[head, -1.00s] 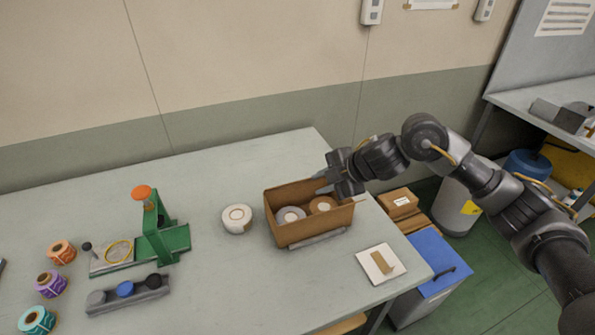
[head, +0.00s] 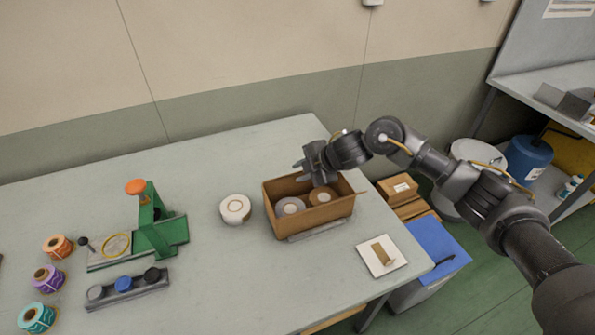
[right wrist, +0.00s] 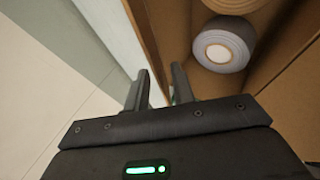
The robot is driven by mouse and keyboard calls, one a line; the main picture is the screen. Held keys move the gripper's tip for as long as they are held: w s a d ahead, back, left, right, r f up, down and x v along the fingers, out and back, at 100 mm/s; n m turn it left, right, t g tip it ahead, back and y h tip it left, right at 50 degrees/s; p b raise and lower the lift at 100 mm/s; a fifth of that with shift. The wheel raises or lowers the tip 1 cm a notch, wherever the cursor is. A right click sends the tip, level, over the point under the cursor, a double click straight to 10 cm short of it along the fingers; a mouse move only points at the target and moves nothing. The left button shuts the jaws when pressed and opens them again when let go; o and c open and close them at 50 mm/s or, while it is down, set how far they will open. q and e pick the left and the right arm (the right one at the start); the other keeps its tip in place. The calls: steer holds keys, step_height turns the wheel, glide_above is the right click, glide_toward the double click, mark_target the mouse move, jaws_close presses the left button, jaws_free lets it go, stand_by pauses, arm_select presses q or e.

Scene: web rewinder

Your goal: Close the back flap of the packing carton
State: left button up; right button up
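The open brown packing carton (head: 318,218) stands on the table, with two tape-like rolls inside, one grey (head: 290,206) and one brown (head: 321,196). My right gripper (head: 299,171) is over the carton's back edge, near its middle, with fingers pointing left. In the right wrist view my right gripper (right wrist: 161,80) has its fingers apart with nothing clamped. The carton's back side (right wrist: 150,40) runs up from near the fingertips; I cannot tell whether they touch it. The back flap cannot be made out clearly in the head view. My left gripper is not in view.
A white roll (head: 235,209) stands left of the carton. A green fixture (head: 160,230) with an orange knob is farther left. A white pad with a brown piece (head: 382,256) lies at front right.

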steer(key=shift+w+a+f, duration=0.2)
steer(key=shift+a+f, duration=0.15)
steer(key=shift+w+a+f, duration=0.25)
steer(key=shift+f, duration=0.15)
